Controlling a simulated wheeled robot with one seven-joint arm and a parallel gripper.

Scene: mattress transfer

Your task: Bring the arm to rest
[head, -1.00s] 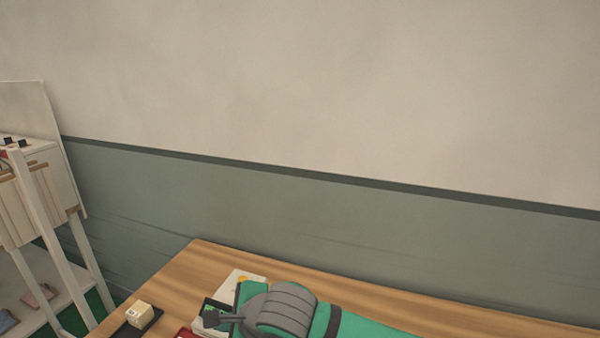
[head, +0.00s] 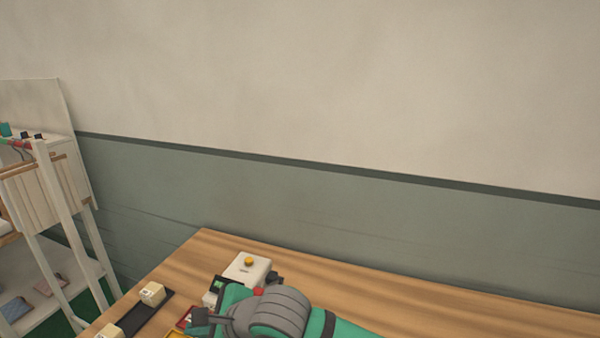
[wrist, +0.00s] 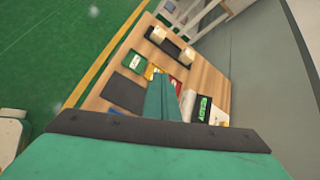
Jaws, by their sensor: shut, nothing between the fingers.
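My gripper (wrist: 163,98) shows in the wrist view as two teal fingers lying together, shut and empty. It points out over the wooden table (wrist: 206,82), and the fingers cover part of the table and some items on it. In the head view my teal and grey arm reaches in at the bottom edge, folded above the table (head: 400,309). I cannot make out the fingertips there. I cannot tell the gap between the gripper and the tabletop.
A white box with a yellow button (head: 248,264) stands close behind my arm. A black tray (head: 130,318) with cream blocks (head: 152,293) lies to the left. A white shelf rack (head: 72,200) stands further left. The wall (head: 340,220) runs behind the table. The table's back right is clear.

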